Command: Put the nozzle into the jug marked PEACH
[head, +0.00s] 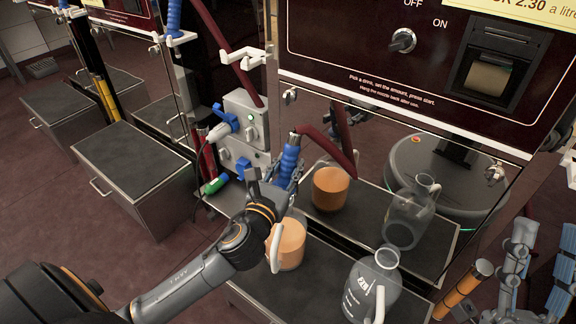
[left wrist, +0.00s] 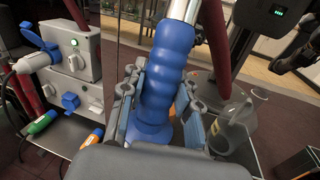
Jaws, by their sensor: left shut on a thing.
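My left gripper (head: 275,180) is shut on the blue grip of the nozzle (head: 289,163). In the left wrist view the grip (left wrist: 166,80) stands slightly tilted between the blue finger pads, with a metal tube at its top. The nozzle is above and behind a jug with orange contents (head: 291,243), partly hidden by my left arm. A clear, apparently empty jug (head: 370,288) stands to the right with white lettering too small to read. I cannot tell which jug is marked PEACH. My right gripper (head: 538,265) is open and empty at the lower right.
A glossy panel behind the jugs reflects them. Grey sockets with plugs and cables (head: 243,125) are left of the nozzle. A dark-topped metal box (head: 135,165) stands further left. A dark red machine (head: 365,85) with a knob hangs above.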

